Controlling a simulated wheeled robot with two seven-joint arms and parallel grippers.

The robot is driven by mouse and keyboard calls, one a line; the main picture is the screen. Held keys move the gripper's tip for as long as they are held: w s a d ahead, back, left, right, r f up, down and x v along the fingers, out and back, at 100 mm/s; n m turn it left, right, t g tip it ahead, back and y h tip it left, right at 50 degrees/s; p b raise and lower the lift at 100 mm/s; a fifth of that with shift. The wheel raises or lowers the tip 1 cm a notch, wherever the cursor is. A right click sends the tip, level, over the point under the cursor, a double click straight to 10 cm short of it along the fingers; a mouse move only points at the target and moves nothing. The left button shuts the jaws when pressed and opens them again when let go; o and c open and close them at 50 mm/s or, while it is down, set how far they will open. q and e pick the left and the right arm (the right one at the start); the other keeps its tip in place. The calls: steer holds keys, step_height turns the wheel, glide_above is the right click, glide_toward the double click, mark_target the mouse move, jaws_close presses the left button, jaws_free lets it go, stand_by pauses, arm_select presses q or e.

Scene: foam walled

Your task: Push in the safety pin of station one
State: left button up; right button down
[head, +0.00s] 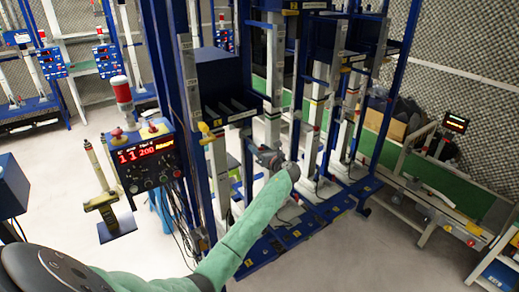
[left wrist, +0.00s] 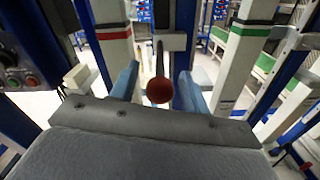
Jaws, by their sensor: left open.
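A round red knob (left wrist: 158,90) shows in the left wrist view, in front of a grey metal post. It looks like the safety pin's head, but no station number is readable there. My left gripper (left wrist: 159,74) is open, with one blue-grey finger on each side of the knob. I cannot tell whether the fingers or palm touch it. In the head view my left arm, in a green sleeve, reaches from the lower left, and the left gripper (head: 265,153) is at the blue-framed test rig (head: 193,110). The knob is hidden there. My right gripper is not in view.
A control box (head: 150,155) with a red display and a red lamp stands left of the rig. White and blue uprights (head: 316,125) crowd close around the gripper. A green-topped conveyor (head: 430,175) is at the right. Bare floor lies in front.

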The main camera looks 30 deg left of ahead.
arm_select(q)
jaws_close()
glide_toward(242, 134)
steer(key=x, duration=0.4)
steer(key=shift+w+a+f, duration=0.3)
steer(key=shift+a+f, duration=0.05)
steer(key=shift+w+a, duration=0.1)
steer(key=shift+a, duration=0.2)
steer(key=shift+r, duration=0.15)
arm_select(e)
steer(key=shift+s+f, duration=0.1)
